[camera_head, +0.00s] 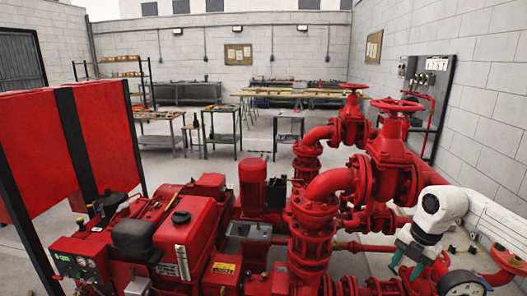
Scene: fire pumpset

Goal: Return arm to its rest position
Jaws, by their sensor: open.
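My white arm (440,210) reaches in from the lower right and bends downward at its wrist. My gripper (407,266) points down with its two teal fingers apart, and nothing shows between them. It is just right of the red vertical pump and valve stack (312,225), in front of red pipework. Whether the fingers touch any pipe behind them cannot be told.
Red gate valves with handwheels (398,105) stand close behind my arm. A pressure gauge (464,284) is at the lower right. A red engine (185,235) and red panels (105,135) fill the left. Workbenches (222,125) stand far back, with open floor before them.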

